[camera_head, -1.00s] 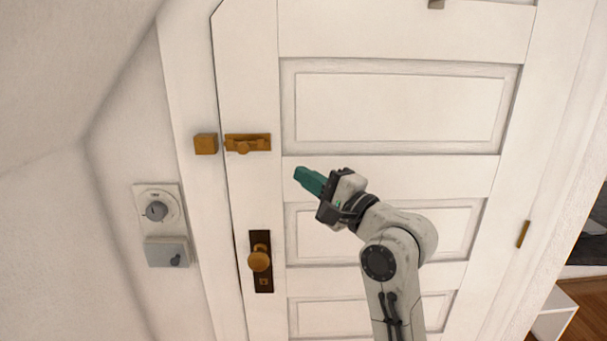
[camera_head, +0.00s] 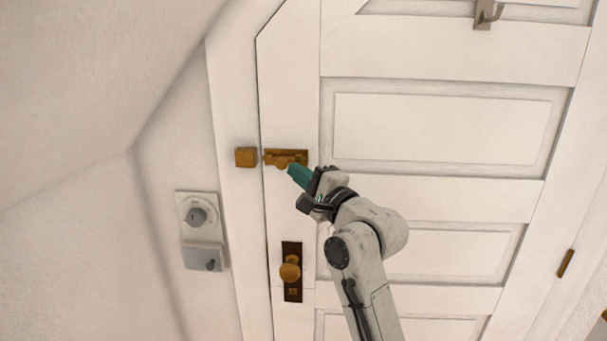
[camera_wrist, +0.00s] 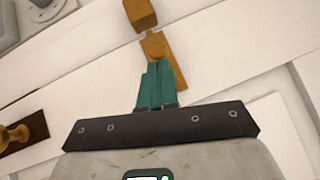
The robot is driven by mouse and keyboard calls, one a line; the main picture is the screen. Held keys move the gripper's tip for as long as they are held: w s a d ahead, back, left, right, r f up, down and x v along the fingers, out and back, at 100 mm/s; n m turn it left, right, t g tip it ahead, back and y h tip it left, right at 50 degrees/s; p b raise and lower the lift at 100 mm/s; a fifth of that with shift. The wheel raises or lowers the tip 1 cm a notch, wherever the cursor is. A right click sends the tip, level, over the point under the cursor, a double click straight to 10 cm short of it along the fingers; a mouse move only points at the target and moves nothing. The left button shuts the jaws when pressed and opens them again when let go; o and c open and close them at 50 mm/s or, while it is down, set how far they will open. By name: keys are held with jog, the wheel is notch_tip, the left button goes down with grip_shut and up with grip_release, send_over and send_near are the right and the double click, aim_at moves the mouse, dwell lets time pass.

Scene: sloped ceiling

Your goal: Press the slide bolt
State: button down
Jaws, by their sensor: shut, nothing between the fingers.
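The brass slide bolt (camera_head: 283,157) is mounted on the white door near its left edge. A square brass keeper (camera_head: 246,157) sits on the frame just left of it. My gripper (camera_head: 293,171) has its teal fingers closed together and empty, with the tips at the lower right of the bolt. In the wrist view the closed fingertips (camera_wrist: 156,66) overlap the bolt plate (camera_wrist: 157,47), and the keeper (camera_wrist: 140,14) lies beyond it. The fingers hide part of the bolt. I cannot tell whether they touch it.
A brass knob (camera_head: 290,271) on a dark plate is below the bolt. A dial and a grey switch box (camera_head: 203,257) are on the wall at left. A metal hook (camera_head: 486,14) is high on the door, and a hinge (camera_head: 566,263) is at right. The sloped ceiling is at upper left.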

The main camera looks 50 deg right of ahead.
jog(key=shift+w+a+p, duration=0.8)
jog(key=shift+w+a, duration=0.3)
jog(key=shift+w, duration=0.3)
